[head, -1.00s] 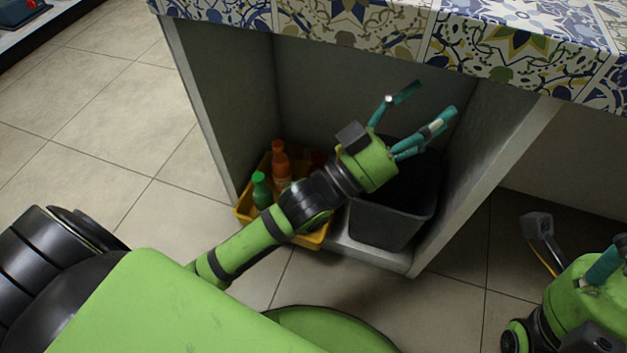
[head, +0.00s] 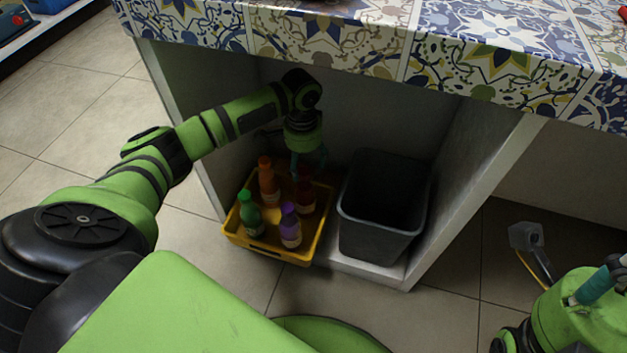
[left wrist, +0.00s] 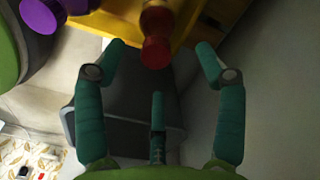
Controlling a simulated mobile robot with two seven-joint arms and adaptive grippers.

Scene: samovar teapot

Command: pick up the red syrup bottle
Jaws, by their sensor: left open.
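The red syrup bottle (head: 305,196) stands in the back right part of a yellow crate (head: 316,232) on the shelf under the counter. My left gripper (head: 309,166) points down just above it, open, and partly hides its top. In the left wrist view the red bottle's cap (left wrist: 156,52) shows between the two spread side fingers of the left gripper (left wrist: 158,62), towards the upper edge, with no visible contact. My right gripper (head: 600,284) shows only in part at the right edge, and its opening cannot be made out.
An orange bottle (head: 267,183), a green bottle (head: 250,215) and a purple bottle (head: 290,228) share the crate. A dark grey bin (head: 375,235) stands right of it. The tiled counter (head: 330,35) overhangs the shelf, with side walls at both ends.

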